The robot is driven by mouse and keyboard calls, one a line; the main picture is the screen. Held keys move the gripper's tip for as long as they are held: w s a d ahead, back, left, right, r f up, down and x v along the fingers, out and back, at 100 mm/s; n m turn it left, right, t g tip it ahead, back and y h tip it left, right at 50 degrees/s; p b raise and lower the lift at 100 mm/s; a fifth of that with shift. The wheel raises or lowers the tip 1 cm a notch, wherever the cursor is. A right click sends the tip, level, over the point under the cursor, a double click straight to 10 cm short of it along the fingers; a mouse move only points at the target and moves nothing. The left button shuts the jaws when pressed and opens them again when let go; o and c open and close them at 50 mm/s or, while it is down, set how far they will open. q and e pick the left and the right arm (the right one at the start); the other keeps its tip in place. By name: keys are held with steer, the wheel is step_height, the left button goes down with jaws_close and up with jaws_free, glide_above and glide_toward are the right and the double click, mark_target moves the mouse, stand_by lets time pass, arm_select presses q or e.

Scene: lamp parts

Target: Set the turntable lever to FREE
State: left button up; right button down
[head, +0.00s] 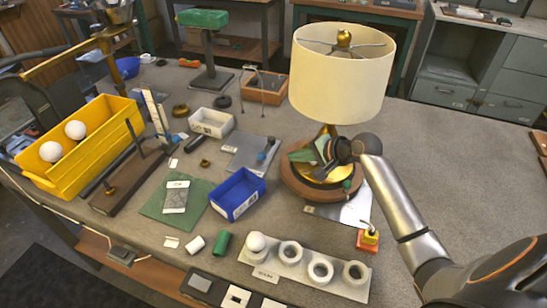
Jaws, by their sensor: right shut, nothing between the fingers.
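The turntable (297,181) is a round brown wooden disc on the bench, right of centre. A lamp with a cream shade (338,85) and a brass base (318,176) stands upright on it. A small green knob (347,185) shows at the turntable's front right edge; it may be the lever's tip, but its setting cannot be read. My right gripper (330,160) is shut and empty, low in front of the lamp's stem and above the turntable, partly hidden by its own wrist. Whether it touches the lamp or a lever is unclear. My left gripper is out of view.
A pale sheet (352,210) lies partly under the turntable. A blue bin (238,193) is to the left, and a white holder with round cups (300,273) lies in front. The bench right of my arm is clear.

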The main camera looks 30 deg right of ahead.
mark_target(265, 159)
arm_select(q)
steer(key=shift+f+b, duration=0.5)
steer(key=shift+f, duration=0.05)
arm_select(e)
steer(key=x, duration=1)
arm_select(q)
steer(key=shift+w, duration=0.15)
